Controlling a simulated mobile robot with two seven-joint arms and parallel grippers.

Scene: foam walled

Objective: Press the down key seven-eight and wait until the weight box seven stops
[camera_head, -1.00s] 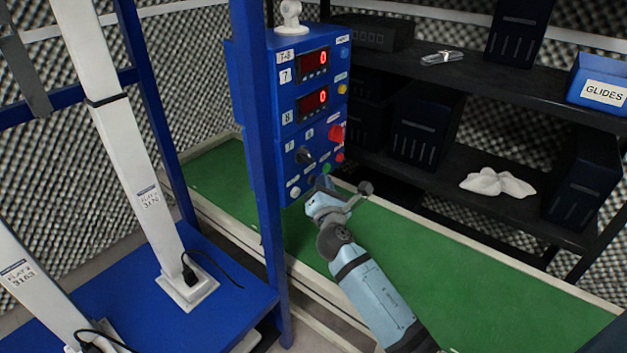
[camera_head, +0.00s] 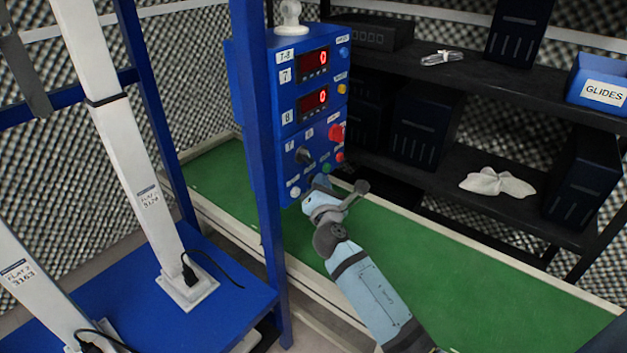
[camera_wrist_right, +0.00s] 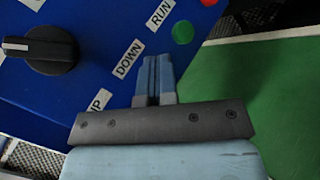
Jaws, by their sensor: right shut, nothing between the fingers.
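The blue control box (camera_head: 262,95) has two red displays, 7 (camera_head: 314,63) and 8 (camera_head: 313,102), each reading 0. Below them are a black selector knob (camera_head: 304,156) and a row of small keys. In the right wrist view the DOWN label (camera_wrist_right: 128,58) shows beside my right gripper. My right gripper (camera_wrist_right: 154,66) is shut and empty, its tips at the panel by that label. The down key itself is hidden behind the fingers, so contact cannot be told. The right gripper also shows in the head view (camera_head: 321,183). I cannot make out weight box seven. My left gripper is not in view.
Dark shelves (camera_head: 470,85) with boxes stand behind the green surface (camera_head: 450,265).

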